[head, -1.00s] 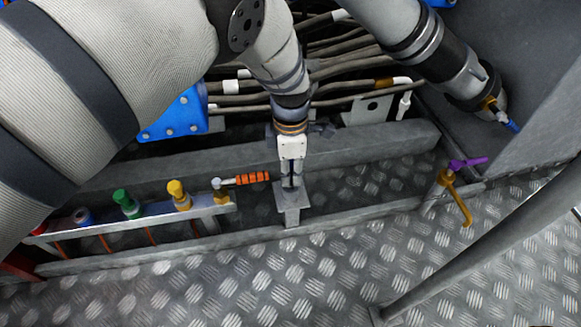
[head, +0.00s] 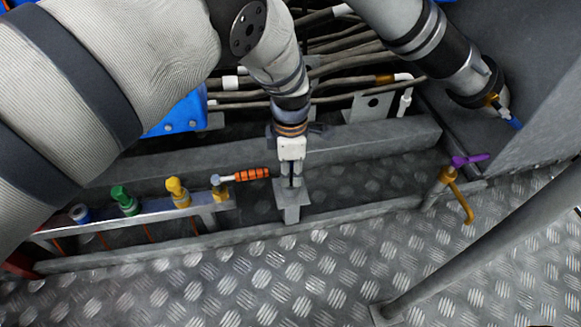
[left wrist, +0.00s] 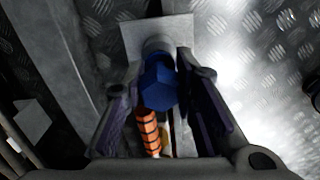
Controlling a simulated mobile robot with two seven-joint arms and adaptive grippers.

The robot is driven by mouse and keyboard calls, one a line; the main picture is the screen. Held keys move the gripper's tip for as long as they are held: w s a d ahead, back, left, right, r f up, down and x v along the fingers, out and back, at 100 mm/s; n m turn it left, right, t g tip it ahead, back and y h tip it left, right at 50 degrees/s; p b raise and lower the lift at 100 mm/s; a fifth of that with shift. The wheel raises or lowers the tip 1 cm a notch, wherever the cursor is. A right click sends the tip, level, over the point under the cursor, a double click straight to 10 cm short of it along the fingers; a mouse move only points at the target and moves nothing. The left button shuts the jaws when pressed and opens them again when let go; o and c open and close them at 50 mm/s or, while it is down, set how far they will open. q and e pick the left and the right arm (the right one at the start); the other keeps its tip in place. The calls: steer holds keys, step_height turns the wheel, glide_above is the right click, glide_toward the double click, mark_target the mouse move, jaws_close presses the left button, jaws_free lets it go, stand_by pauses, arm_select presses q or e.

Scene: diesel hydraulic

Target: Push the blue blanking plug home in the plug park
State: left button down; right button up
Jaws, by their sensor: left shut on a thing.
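The blue blanking plug (left wrist: 158,84) shows its hexagonal head between the two fingers of my left gripper in the left wrist view. My left gripper (head: 291,182) points down over the plug park (head: 292,211), a grey bracket with a flat top plate, and is shut on the plug. The plate also shows in the left wrist view (left wrist: 178,32). A round grey collar is partly visible between the plug head and the plate. How deep the plug sits is hidden. In the head view I cannot make out the plug.
Left of the bracket is a rail (head: 150,217) with blue, green and yellow fittings and an orange-banded handle (head: 252,174). A purple-handled brass tap (head: 460,178) stands at the right. Hoses (head: 340,75) run behind a grey beam. Tread-plate floor (head: 280,270) is open in front.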

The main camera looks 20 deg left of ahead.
arm_select(q)
steer(key=shift+f+b, duration=0.35)
steer(key=shift+f, duration=0.3)
steer(key=c, duration=1.2)
jaws_free()
step_height(320, 180, up, 12)
steer(key=shift+r, duration=0.1)
